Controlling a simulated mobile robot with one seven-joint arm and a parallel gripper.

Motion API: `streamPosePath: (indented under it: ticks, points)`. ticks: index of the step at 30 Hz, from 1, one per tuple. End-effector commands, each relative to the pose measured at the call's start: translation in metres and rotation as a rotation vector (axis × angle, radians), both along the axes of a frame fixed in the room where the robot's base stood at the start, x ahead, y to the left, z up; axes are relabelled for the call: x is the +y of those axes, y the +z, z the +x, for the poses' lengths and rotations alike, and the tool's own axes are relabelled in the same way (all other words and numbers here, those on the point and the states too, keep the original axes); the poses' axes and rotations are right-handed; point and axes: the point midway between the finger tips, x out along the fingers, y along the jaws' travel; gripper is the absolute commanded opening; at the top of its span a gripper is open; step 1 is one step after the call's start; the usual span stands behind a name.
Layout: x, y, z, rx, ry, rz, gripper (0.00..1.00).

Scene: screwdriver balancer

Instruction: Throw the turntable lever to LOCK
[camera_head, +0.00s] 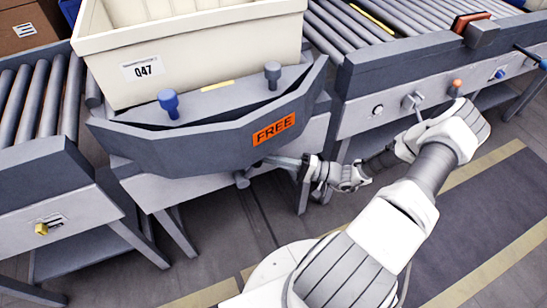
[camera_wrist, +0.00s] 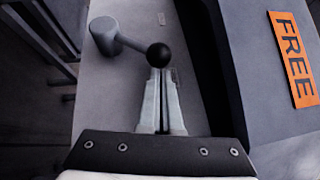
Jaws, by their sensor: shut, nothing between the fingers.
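The turntable lever (camera_wrist: 132,44) shows in the wrist view as a grey arm running from a round grey hub (camera_wrist: 104,34) to a black ball knob (camera_wrist: 158,54). My gripper (camera_wrist: 159,74) is shut and empty, its fingertips right at the knob; I cannot tell whether they touch it. In the head view my gripper (camera_head: 272,161) is at the front of the turntable, below the orange FREE sign (camera_head: 273,129). The lever's hub (camera_head: 242,181) shows there, and the knob is too small to make out. The sign also shows in the wrist view (camera_wrist: 293,58). No LOCK sign is visible.
Roller conveyors adjoin left (camera_head: 40,105) and right (camera_head: 370,30). A side panel with knobs (camera_head: 415,100) is at right.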

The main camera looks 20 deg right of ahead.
Motion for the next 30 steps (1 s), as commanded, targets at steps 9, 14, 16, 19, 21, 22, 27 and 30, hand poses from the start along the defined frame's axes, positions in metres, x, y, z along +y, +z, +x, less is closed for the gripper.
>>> streamPosePath:
  ticks: [9, 14, 16, 19, 21, 22, 27, 30]
  points:
    - [0.005, 0.009, 0.0, 0.0, 0.003, -0.051, 0.0]
    - [0.01, 0.018, -0.001, 0.001, 0.005, -0.115, 0.0]
    - [0.013, 0.022, -0.001, 0.0, 0.005, -0.155, 0.0]
    - [0.019, 0.029, -0.001, 0.0, 0.006, -0.225, 0.0]
    - [0.024, 0.033, -0.001, 0.0, 0.006, -0.277, 0.0]
    - [0.025, 0.034, -0.001, 0.001, 0.005, -0.297, 0.0]
    - [0.036, 0.037, -0.001, 0.0, 0.004, -0.333, 0.0]
    - [0.042, 0.038, -0.001, 0.001, 0.003, -0.33, 0.0]
